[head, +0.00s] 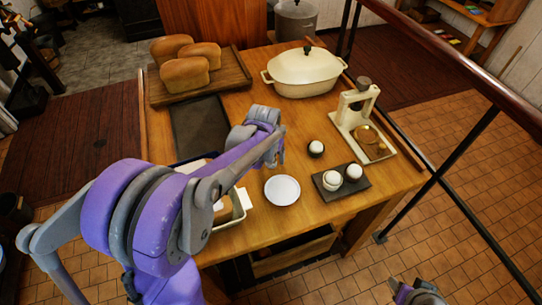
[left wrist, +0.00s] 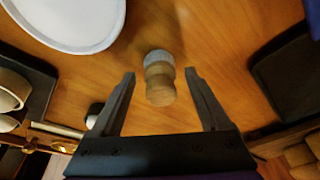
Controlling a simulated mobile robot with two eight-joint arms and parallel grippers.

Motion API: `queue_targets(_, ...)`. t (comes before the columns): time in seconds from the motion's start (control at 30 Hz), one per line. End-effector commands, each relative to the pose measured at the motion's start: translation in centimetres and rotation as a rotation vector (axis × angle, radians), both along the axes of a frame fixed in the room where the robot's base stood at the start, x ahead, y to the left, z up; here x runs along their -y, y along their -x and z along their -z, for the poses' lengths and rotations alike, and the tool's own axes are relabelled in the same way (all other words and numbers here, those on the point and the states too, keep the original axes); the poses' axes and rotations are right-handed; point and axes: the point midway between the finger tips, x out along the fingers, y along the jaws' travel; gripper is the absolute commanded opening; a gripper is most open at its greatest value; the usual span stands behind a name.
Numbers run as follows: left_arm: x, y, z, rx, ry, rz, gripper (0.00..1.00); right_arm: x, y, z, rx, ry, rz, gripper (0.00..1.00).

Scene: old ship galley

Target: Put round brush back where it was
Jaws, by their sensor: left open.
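The round brush (left wrist: 160,85) seems to be the small piece with a pale wooden knob and a grey part, standing on the wooden table in the left wrist view. My left gripper (left wrist: 159,73) is open, its two fingers on either side of the brush with a gap on each side. In the head view my left gripper (head: 274,155) is over the table behind the white plate (head: 282,190), and the brush is not distinguishable there. Part of my right arm's end (head: 418,293) shows at the bottom edge, off the table; its jaws are unclear.
A dark slate (head: 357,192) with two white-topped cups, a lone cup (head: 316,148) and a cream press (head: 357,110) stand at right. A white pot (head: 305,75), a bread board (head: 235,88) and a dark flat tray (head: 198,125) lie behind. A pale-rimmed tray (head: 244,198) is partly hidden by my arm.

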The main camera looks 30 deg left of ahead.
Motion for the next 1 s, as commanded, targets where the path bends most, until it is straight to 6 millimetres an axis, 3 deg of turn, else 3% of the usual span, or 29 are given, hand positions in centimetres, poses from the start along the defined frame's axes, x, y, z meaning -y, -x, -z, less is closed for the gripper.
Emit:
queue_targets(0.5, 0.6, 2.6, -9.7, 0.000, 0.000, 0.000, 0.79, 0.0, -0.5, -1.3, 0.009, 0.000, 0.000, 0.50)
queue_targets(0.7, 0.7, 3.0, -11.0, 0.000, 0.000, 0.000, 0.79, 0.0, -0.5, -1.4, 0.010, 0.000, 0.000, 0.50)
queue_targets(1.0, 0.7, 3.0, -11.1, 0.000, 0.000, 0.000, 0.79, 0.0, -0.5, -1.4, 0.010, 0.000, 0.000, 0.50)
